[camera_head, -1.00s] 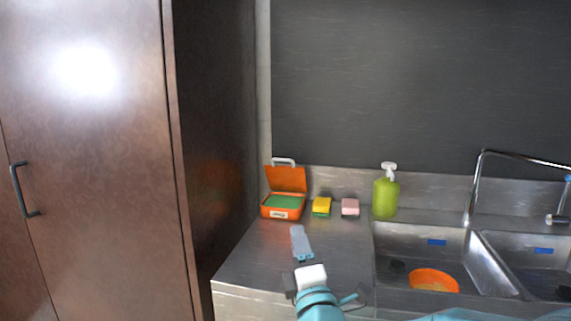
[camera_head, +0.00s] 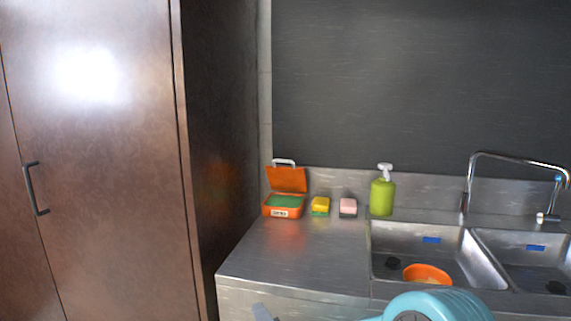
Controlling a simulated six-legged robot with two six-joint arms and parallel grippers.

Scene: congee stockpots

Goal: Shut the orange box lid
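The orange box (camera_head: 283,212) sits on the steel counter near the back wall, left of the sink. Its orange lid (camera_head: 287,179) stands open, tilted up at the back, with a pale handle on its top edge. Green shows inside the box. A teal link of my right arm fills the bottom edge, right of centre. A small grey-blue tip, apparently of my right gripper (camera_head: 262,312), shows at the bottom edge, well in front of and below the box. The rest of that gripper is cut off. My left gripper is out of view.
A yellow-green sponge (camera_head: 320,206) and a pink sponge (camera_head: 348,207) lie right of the box, then a green soap bottle (camera_head: 383,194). The sink (camera_head: 398,236) holds an orange bowl (camera_head: 427,274). A tall brown cabinet (camera_head: 105,160) stands left. The counter (camera_head: 290,258) before the box is clear.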

